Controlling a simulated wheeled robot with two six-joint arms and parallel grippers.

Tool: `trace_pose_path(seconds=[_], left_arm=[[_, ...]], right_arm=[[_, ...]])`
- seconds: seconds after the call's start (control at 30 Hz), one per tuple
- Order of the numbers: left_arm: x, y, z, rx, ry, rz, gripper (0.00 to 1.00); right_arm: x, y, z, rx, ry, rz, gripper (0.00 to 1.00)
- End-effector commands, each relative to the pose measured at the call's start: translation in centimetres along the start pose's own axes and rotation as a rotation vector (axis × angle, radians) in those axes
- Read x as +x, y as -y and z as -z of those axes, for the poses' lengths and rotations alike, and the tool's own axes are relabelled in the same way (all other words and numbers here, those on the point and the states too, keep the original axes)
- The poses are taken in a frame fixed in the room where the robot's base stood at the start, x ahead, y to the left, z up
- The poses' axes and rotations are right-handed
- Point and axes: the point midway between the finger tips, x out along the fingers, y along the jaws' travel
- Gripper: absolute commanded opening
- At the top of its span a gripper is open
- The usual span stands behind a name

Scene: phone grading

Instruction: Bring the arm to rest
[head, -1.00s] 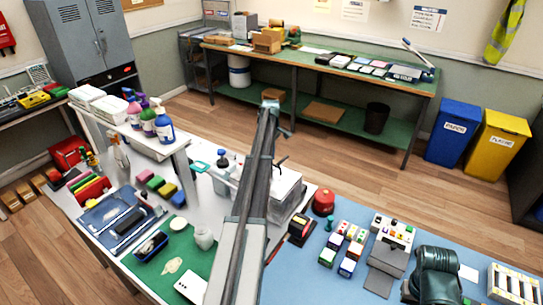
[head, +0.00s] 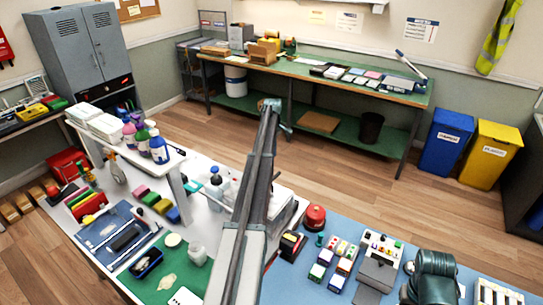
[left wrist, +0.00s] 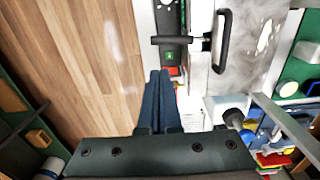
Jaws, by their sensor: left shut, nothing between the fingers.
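My left arm (head: 250,190) rises from the bottom middle of the head view and reaches up to a joint in front of the back bench. My left gripper (left wrist: 160,88) shows in the left wrist view with its two dark fingers together and nothing between them. It is above the bench's edge, with wood floor to the left and a white box with a black handle (left wrist: 222,42) to the right. In the head view I cannot make out the gripper; the arm seems to hide it. My right gripper is not in view.
The bench holds a white shelf with bottles (head: 159,149), coloured blocks (head: 150,198), a blue tray (head: 146,263), a red dome (head: 316,216) and small dice-like boxes (head: 318,271). A green back bench (head: 290,76) and blue (head: 448,138) and yellow (head: 490,155) bins stand beyond open floor.

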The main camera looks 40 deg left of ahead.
Motion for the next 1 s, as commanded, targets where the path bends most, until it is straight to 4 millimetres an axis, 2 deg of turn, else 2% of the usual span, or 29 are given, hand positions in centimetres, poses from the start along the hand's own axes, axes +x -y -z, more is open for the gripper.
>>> trace_pose_path(seconds=[0.3, 0.37, 0.43, 0.47, 0.57, 0.7, 0.77, 0.8, 0.87, 1.0], left_arm=[[0.1, 0.0, -0.1, 0.002, 0.000, 0.000, 0.00], [0.2, 0.1, -0.8, 0.015, 0.000, 0.001, 0.00], [0.5, 0.5, -2.9, 0.056, -0.001, 0.003, 0.00], [0.6, 0.8, -4.2, 0.084, -0.002, 0.005, 0.00], [1.4, 2.1, -10.2, 0.218, -0.005, 0.013, 0.00], [2.5, 5.2, -19.9, 0.459, -0.011, 0.027, 0.00], [3.0, 6.9, -23.9, 0.567, -0.014, 0.034, 0.00], [3.4, 8.1, -26.4, 0.639, -0.016, 0.038, 0.00], [3.8, 10.2, -30.1, 0.751, -0.019, 0.045, 0.00], [5.0, 16.1, -38.2, 1.023, -0.025, 0.063, 0.00]], right_arm=[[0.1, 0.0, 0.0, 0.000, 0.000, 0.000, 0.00], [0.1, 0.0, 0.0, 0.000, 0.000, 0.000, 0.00], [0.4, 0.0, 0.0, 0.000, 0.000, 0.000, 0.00], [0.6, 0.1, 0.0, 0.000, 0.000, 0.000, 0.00], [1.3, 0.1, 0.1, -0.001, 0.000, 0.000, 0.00], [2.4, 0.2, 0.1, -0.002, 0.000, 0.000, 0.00], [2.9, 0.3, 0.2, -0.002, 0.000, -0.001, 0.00], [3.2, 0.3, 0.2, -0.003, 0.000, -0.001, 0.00], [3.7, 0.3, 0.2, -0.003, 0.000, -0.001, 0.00], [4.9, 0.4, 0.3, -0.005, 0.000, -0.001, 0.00]])
